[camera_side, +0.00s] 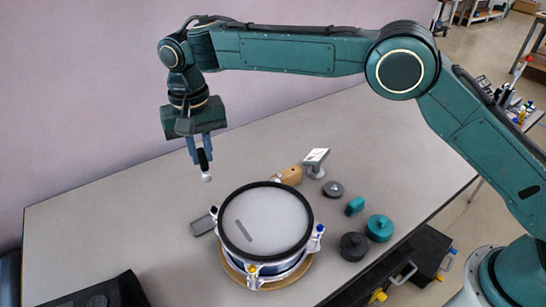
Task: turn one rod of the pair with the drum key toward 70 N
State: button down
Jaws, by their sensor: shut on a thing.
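My gripper (199,154) is shut on the drum key (207,178), a small tool with a dark upper part and a pale lower end. It holds the key upright in the air, above and to the left of the drum. The drum (270,215) has a white head, a black hoop and a blue and silver shell.
A small display on a stand (316,160), a wooden block (291,175), a grey disc (333,189), teal pieces (380,228) and a black round piece (354,246) stand behind and right. A flat grey item (202,225) lies left.

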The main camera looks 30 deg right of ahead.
aim_at(202, 156)
jog(key=shift+f, duration=1.75)
jog(key=shift+f, duration=0.2)
jog(key=shift+f, duration=3.05)
jog(key=shift+f, duration=0.1)
jog(key=c, duration=2)
grip_release()
jog(key=shift+c, duration=0.2)
grip_shut()
